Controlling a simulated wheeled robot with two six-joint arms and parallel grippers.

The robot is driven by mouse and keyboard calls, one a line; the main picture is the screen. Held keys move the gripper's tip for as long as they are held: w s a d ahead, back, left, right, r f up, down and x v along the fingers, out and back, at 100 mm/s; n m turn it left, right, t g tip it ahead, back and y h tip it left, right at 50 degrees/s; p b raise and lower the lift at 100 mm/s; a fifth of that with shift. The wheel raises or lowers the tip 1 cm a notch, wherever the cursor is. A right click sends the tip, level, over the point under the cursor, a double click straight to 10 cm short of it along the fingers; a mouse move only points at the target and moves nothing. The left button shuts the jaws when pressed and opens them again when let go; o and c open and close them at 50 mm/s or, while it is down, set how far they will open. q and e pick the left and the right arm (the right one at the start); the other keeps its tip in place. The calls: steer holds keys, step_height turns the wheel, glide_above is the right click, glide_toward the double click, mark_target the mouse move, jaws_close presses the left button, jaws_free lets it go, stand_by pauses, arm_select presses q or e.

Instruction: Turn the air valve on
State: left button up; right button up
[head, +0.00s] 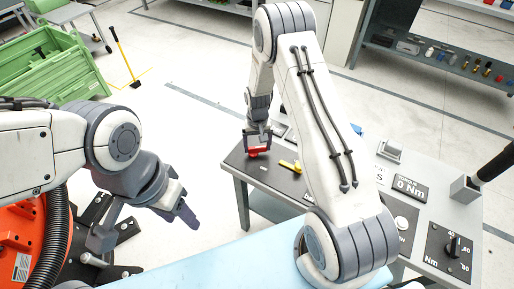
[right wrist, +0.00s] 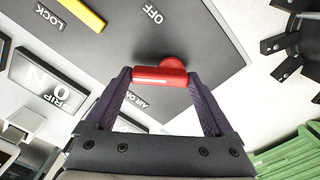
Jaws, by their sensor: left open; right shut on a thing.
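The air valve's red handle (head: 254,152) is on the dark panel at the far left end of the workbench. In the right wrist view the red handle (right wrist: 160,76) lies crosswise between the two fingertips, its round hub just behind it. My right gripper (head: 258,136) is shut on it; in the right wrist view the gripper (right wrist: 160,78) has a fingertip at each end of the bar. The OFF label (right wrist: 152,14) is beyond the handle, and the AIR ON label (right wrist: 139,100) is on the near side. My left gripper (head: 181,212) is open and empty, away from the bench.
A yellow lever (head: 290,166) sits on the panel near the valve, beside the LOCK label (right wrist: 55,17). Displays, including the torque readout (head: 409,186), and a dial (head: 453,246) are on the bench at right. Green crates (head: 55,70) stand at far left.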

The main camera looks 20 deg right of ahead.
steer(key=n, duration=0.3)
steer(key=n+b, duration=0.1)
steer(key=n, duration=0.1)
steer(key=shift+w, duration=0.35)
steer(key=shift+w+a+n+b, duration=0.1)
steer(key=shift+w+n+b, duration=0.1)
steer(key=shift+n, duration=1.05)
steer(key=shift+w+n+b, duration=0.1)
steer(key=shift+n+b, duration=0.05)
steer(key=shift+n, duration=1.1)
steer(key=o, duration=1.1)
step_height(320, 180, up, 11)
steer(key=shift+s+f+b, duration=0.1)
steer(key=shift+f+b, duration=0.1)
steer(key=shift+b, duration=0.45)
